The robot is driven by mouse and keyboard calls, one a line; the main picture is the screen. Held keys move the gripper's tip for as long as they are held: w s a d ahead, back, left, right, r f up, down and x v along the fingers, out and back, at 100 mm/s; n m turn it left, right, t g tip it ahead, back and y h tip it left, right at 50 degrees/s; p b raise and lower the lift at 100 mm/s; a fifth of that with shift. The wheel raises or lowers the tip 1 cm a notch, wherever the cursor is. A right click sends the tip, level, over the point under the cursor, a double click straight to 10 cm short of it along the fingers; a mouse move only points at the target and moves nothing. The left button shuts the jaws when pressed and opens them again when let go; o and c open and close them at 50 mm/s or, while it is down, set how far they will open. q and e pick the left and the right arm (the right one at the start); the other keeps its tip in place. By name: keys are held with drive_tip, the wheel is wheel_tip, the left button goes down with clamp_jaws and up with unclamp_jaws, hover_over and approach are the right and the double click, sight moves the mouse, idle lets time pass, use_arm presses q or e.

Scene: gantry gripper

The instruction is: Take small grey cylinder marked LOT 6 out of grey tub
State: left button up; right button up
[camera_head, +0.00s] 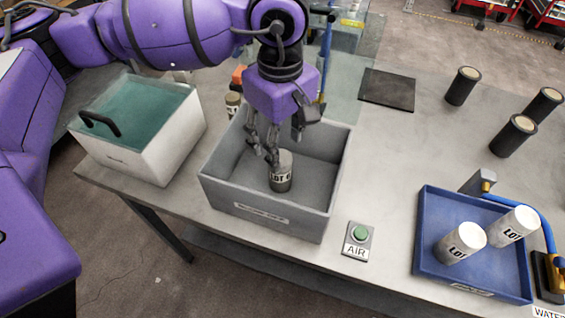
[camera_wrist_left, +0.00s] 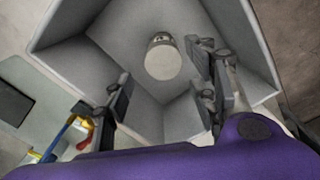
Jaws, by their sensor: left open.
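The small grey cylinder marked LOT (camera_head: 281,180), its digit partly covered by a finger, stands upright inside the grey tub (camera_head: 225,195). In the left wrist view, the cylinder's pale round top (camera_wrist_left: 161,61) shows above the gap between the fingers, with bare tub floor around it. My left gripper (camera_head: 281,143) points down into the tub. Its fingers (camera_wrist_left: 163,92) are spread apart with nothing between them. One finger overlaps the cylinder's upper edge in the head view; I cannot tell whether they touch. My right gripper is not in view.
A white bin with a teal lid (camera_head: 140,105) stands left of the tub. A green AIR button (camera_head: 360,234) is to its right. A blue tray (camera_head: 425,262) with two white LOT cylinders (camera_head: 461,243) is at right. Dark cylinders (camera_head: 463,86) stand farther back. Open bench lies between.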

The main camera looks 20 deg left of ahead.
sight(282, 156)
use_arm(q)
wheel_tip(282, 156, down, 6)
drive_tip(key=shift+s+d+r+p, duration=0.1)
drive_tip(key=shift+r+p, duration=0.15)
drive_tip(key=shift+p, duration=0.2)
clamp_jaws()
